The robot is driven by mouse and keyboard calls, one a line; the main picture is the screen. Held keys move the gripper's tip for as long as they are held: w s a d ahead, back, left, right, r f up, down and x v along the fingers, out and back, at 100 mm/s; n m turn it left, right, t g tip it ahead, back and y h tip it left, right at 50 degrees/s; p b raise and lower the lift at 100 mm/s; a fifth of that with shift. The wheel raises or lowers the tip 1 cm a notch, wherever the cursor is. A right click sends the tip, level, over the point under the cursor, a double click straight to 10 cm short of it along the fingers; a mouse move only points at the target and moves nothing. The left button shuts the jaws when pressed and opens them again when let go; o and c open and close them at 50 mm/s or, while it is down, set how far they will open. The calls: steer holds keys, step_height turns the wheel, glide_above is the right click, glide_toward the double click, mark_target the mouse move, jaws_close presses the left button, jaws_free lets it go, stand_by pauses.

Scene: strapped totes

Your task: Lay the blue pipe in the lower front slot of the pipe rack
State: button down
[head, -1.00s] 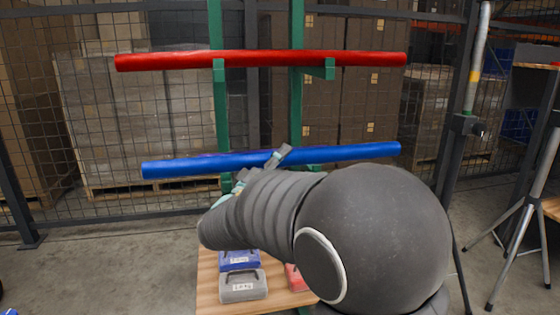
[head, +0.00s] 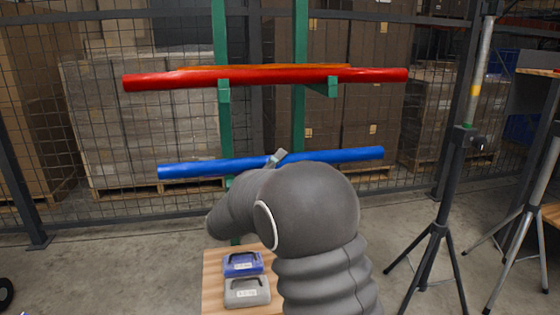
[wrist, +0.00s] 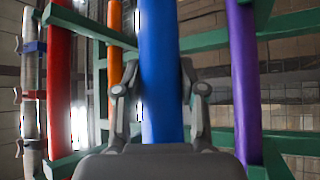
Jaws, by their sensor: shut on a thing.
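My gripper (head: 276,158) is shut on the blue pipe (head: 340,156) near its middle. The pipe lies nearly level, its right end a little higher in the head view, in front of the green pipe rack (head: 221,130). In the wrist view the blue pipe (wrist: 160,70) runs between both fingers. A purple pipe (wrist: 243,80) lies to its right there, apart from it. The lower front slot is hidden in the head view by the blue pipe and my arm; I cannot tell whether the pipe touches the rack.
A red pipe (head: 270,76) rests on the upper front arms, with an orange pipe (head: 200,68) behind it. A wooden table (head: 214,290) below holds a blue case (head: 243,263) and a grey case (head: 247,291). A black tripod (head: 437,230) stands at right; mesh fencing is behind.

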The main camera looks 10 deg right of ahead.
step_height(320, 180, down, 7)
steer(key=b, duration=0.9)
steer(key=c, duration=0.6)
jaws_free()
